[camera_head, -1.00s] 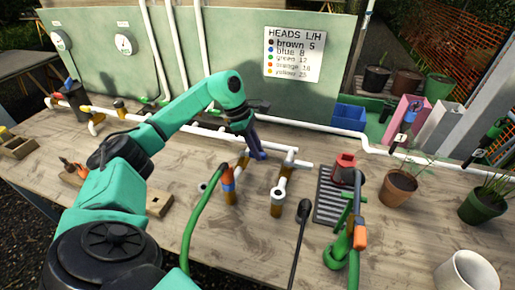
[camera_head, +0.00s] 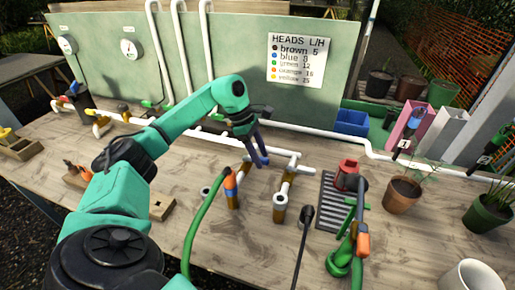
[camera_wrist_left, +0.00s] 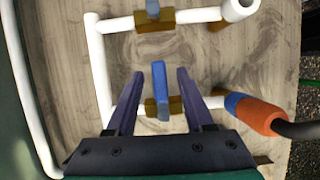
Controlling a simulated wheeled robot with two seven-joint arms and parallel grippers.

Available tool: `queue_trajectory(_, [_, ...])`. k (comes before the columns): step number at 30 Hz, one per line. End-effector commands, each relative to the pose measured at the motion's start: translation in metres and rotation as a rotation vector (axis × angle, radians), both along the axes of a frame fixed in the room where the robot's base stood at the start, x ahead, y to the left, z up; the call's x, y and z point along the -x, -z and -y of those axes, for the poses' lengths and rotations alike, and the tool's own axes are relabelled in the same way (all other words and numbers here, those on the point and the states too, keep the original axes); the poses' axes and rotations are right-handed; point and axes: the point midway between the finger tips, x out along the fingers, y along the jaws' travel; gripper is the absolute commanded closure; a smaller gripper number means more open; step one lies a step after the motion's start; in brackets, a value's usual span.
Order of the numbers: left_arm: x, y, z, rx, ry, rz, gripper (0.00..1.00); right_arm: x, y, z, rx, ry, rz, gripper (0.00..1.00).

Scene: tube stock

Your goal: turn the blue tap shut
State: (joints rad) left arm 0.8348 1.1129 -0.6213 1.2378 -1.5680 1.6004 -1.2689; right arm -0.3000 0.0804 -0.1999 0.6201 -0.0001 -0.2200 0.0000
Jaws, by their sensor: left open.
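In the left wrist view a blue tap lever (camera_wrist_left: 161,91) stands on a brass valve body (camera_wrist_left: 152,107) on a white pipe. The lever lies crosswise to this pipe. My left gripper (camera_wrist_left: 158,78) is open, with one dark purple finger on each side of the lever and gaps visible between. In the head view my left gripper (camera_head: 258,163) reaches down over the white pipework, and the tap is largely hidden there. My right gripper is not in view.
A second brass tap with a grey-blue lever (camera_wrist_left: 153,9) sits on a parallel pipe. A hose with an orange and blue connector (camera_wrist_left: 258,112) is close by. A red-topped item (camera_head: 347,175) stands on a dark grate. Potted plants (camera_head: 402,194) stand to the right.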

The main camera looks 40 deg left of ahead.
Motion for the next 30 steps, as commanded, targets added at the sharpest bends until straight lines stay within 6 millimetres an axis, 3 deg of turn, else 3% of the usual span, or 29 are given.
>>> queue_trajectory(5, [0.002, -0.021, -0.009, 0.000, -0.003, 0.004, 0.47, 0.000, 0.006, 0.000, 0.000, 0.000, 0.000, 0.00])
queue_trajectory(13, [0.011, -0.096, -0.037, 0.002, -0.003, 0.007, 0.47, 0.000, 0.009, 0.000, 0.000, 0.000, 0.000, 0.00])
queue_trajectory(18, [0.016, -0.127, -0.049, 0.001, 0.000, 0.004, 0.47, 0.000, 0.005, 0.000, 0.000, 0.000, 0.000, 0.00])
queue_trajectory(30, [0.017, -0.134, -0.053, 0.001, 0.001, 0.002, 0.47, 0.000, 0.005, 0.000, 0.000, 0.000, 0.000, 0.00])
